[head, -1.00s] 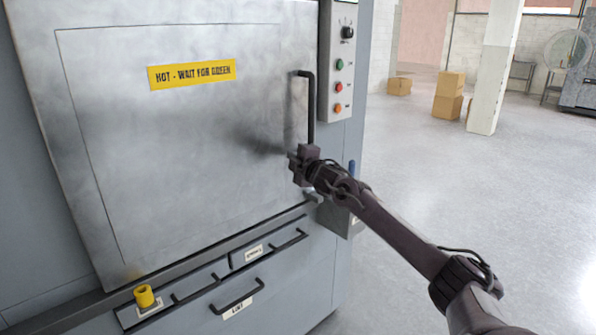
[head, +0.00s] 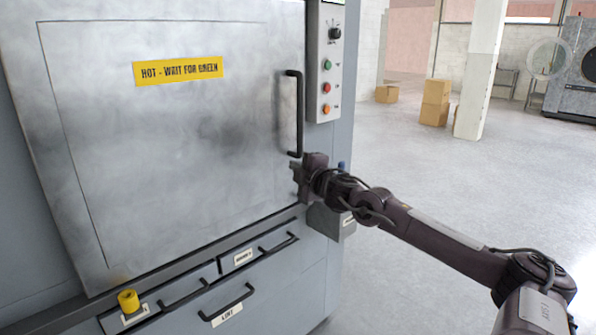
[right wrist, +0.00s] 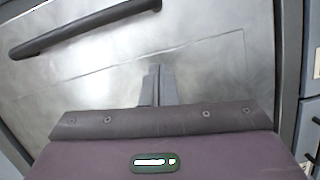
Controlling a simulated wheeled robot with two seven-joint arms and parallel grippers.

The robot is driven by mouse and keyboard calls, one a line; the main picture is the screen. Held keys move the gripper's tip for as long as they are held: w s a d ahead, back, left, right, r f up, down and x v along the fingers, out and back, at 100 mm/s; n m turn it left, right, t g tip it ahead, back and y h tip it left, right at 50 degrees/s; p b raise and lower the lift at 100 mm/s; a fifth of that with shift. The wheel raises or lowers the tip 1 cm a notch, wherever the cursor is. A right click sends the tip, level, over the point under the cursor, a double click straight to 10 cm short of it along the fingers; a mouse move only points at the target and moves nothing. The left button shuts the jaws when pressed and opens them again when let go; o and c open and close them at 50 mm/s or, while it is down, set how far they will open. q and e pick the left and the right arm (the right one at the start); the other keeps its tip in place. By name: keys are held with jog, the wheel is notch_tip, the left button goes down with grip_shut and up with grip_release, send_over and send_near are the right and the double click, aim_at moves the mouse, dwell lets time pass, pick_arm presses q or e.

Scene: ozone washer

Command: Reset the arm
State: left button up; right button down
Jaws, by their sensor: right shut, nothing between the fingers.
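My right gripper (head: 297,173) is shut and empty in the head view. It is just below the lower end of the black vertical door handle (head: 297,115) and in front of the lower right part of the steel door (head: 150,150). In the right wrist view its closed fingers (right wrist: 158,85) show against the door, with the handle (right wrist: 85,27) at the upper left, apart from them. My right arm reaches in from the lower right. My left gripper is not in view.
A control panel (head: 328,65) with a knob and coloured buttons is right of the handle. Below the door are drawers with black bar handles (head: 233,302) and a yellow knob (head: 128,301). Cardboard boxes (head: 435,102) and a pillar (head: 478,80) stand far back. The floor at right is open.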

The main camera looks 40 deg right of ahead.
jog(key=shift+s+a+r, duration=0.1)
jog(key=shift+s+a, duration=0.1)
jog(key=shift+s, duration=0.2)
